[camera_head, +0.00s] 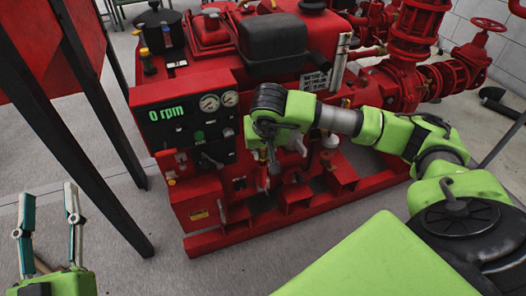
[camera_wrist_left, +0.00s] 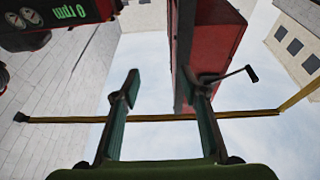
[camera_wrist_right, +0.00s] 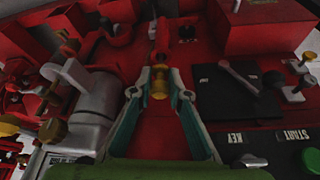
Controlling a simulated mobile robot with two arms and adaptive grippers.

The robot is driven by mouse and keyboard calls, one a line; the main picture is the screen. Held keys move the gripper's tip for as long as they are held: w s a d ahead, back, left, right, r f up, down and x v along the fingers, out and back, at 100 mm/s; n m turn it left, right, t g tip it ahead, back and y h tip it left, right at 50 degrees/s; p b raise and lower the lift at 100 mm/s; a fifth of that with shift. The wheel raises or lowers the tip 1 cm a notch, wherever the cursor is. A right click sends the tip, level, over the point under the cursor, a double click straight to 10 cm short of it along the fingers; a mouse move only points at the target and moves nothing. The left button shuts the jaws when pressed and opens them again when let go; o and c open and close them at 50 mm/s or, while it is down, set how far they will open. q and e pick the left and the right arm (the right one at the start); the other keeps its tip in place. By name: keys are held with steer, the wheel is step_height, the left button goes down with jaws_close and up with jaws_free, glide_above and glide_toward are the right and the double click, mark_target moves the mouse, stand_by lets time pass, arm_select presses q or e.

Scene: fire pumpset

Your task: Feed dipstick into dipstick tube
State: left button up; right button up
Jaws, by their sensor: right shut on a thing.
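My right gripper (camera_wrist_right: 160,85) is shut on a small yellow piece (camera_wrist_right: 159,82), which I take to be the dipstick's handle. An orange-red upright part (camera_wrist_right: 161,38) shows in line just beyond the fingertips; I cannot tell whether it belongs to the dipstick or the tube. In the head view my right gripper (camera_head: 270,160) points down in front of the red pumpset (camera_head: 210,85), beside the control panel, and is partly hidden by its wrist. The dipstick tube cannot be made out for sure. My left gripper (camera_head: 48,225) is open and empty at lower left, also seen in the left wrist view (camera_wrist_left: 160,110).
The control panel (camera_head: 188,122) with gauges and a "0 rpm" display is left of my right gripper. A grey pipe-like part (camera_wrist_right: 92,95) stands close by it in the right wrist view. A red box on dark legs (camera_head: 90,90) stands near my left arm. Floor between is clear.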

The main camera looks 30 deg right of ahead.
steer(key=shift+f+b, duration=0.45)
steer(key=shift+f, duration=0.15)
steer(key=shift+f+b, duration=0.5)
steer(key=shift+f, duration=0.1)
steer(key=o, duration=0.9)
arm_select(q)
steer(key=s+r+t+h, duration=0.2)
steer(key=s+r+t, duration=0.3)
steer(key=r, duration=0.3)
steer(key=shift+s+a, duration=0.15)
steer(key=shift+a, duration=0.05)
arm_select(e)
steer(key=v, duration=1.2)
steer(key=shift+a, duration=0.1)
